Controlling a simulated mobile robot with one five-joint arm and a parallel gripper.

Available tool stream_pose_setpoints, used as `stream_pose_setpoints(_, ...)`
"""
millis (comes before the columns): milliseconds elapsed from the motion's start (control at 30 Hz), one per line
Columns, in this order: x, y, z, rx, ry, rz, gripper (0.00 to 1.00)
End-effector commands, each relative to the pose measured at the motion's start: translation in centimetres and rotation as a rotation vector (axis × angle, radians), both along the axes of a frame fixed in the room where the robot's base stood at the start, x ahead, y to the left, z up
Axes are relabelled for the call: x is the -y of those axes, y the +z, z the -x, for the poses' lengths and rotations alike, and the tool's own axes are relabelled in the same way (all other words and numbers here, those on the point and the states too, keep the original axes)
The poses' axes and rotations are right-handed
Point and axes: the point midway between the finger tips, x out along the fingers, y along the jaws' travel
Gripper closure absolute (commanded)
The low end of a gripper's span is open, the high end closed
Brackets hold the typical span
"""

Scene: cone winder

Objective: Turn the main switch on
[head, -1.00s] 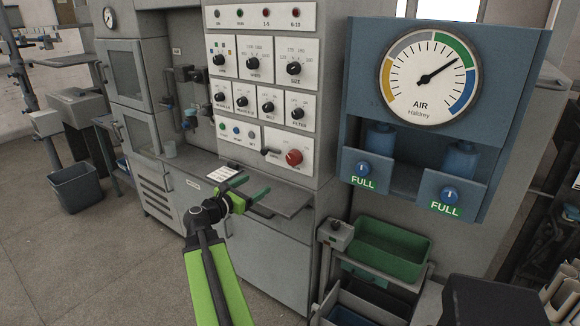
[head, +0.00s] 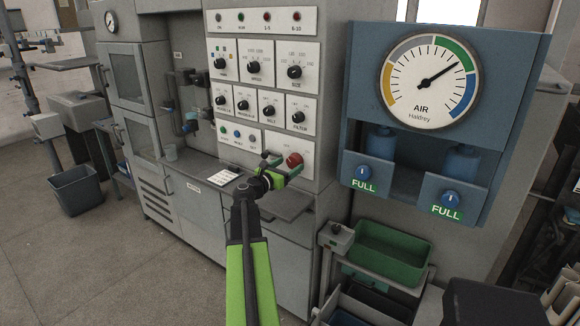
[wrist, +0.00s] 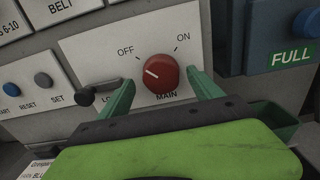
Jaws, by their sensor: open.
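The main switch is a red rotary knob (wrist: 160,73) on a white panel, with OFF printed at its upper left, ON at its upper right and MAIN below. Its pale pointer line aims up and left, toward OFF. In the head view the red knob (head: 294,160) is at the lower right of the control panel. My gripper (wrist: 162,92) is open, with one green finger to the left of the knob and one to the right, apart from it. In the head view my gripper (head: 280,167) is at the knob's front.
A black lever (wrist: 88,94) sticks out left of the knob, close to my left finger. Blue and grey push buttons (wrist: 43,80) are farther left. The blue air gauge unit (head: 440,110) stands to the right. A grey shelf (head: 285,203) juts out below the panel.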

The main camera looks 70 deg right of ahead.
Motion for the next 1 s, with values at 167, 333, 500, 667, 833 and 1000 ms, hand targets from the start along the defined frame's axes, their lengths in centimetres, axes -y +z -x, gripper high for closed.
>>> stream_pose_setpoints(167,1.7,0.0,0.4,0.0,0.001,0.0,0.26)
stream_pose_setpoints(333,1.8,0.0,0.5,0.0,0.0,0.0,0.26)
stream_pose_setpoints(500,1.7,0.0,0.5,0.0,0.0,0.0,0.33)
stream_pose_setpoints(667,1.8,0.0,0.5,0.0,0.0,0.0,0.54)
stream_pose_setpoints(833,1.8,0.0,0.5,0.0,0.001,0.0,0.77)
stream_pose_setpoints(1000,1.0,0.0,0.4,0.001,0.003,0.0,0.88)
